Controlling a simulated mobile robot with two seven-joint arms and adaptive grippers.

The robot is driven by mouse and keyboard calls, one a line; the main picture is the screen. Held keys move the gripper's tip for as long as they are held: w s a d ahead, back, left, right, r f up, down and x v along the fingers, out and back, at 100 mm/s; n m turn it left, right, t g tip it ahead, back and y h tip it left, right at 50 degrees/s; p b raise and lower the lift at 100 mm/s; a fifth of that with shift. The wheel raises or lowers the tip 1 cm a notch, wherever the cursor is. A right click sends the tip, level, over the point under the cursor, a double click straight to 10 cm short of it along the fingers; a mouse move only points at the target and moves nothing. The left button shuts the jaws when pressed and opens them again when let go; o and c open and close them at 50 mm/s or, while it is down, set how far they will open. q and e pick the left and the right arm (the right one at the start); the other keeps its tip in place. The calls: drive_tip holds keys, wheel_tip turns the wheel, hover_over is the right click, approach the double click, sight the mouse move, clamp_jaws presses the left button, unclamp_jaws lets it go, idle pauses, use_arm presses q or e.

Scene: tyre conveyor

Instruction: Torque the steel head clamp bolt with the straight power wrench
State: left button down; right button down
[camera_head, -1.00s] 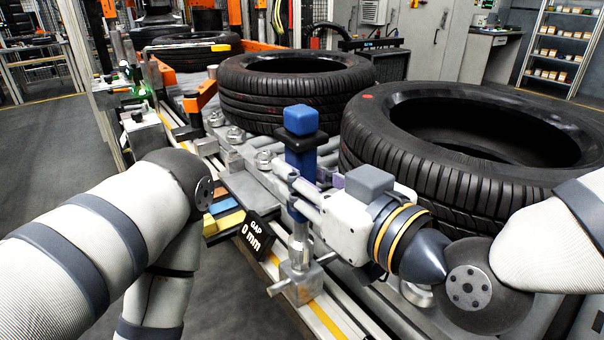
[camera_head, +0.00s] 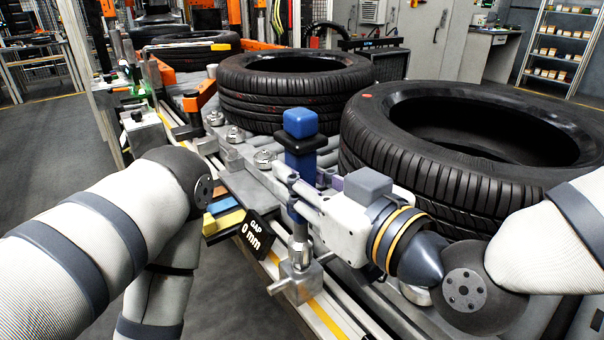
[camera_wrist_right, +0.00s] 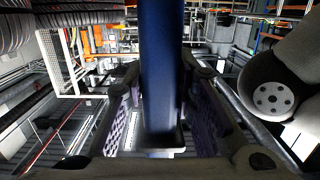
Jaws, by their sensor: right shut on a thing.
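The straight power wrench (camera_head: 302,160) stands upright, with a blue body, a dark collar and a silver lower end. My right gripper (camera_head: 298,187) is shut around its blue body from the right. In the right wrist view the blue shaft (camera_wrist_right: 162,70) runs between the purple-padded fingers (camera_wrist_right: 160,115). The wrench's silver end meets the steel head clamp (camera_head: 297,284), a block with a side rod on the rail. The bolt is hidden under the wrench end, so I cannot tell how fully it is seated. My left arm is at the left; its gripper is out of view.
A large tyre (camera_head: 440,190) is close behind my right arm, another tyre (camera_head: 290,90) farther back. Open floor (camera_head: 45,150) lies left.

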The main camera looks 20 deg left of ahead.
sight(314, 150)
use_arm(q)
drive_tip(key=shift+s+f, duration=0.3)
drive_tip(key=shift+s, duration=0.1)
use_arm(e)
drive_tip(key=shift+f, duration=1.3)
idle(0.7)
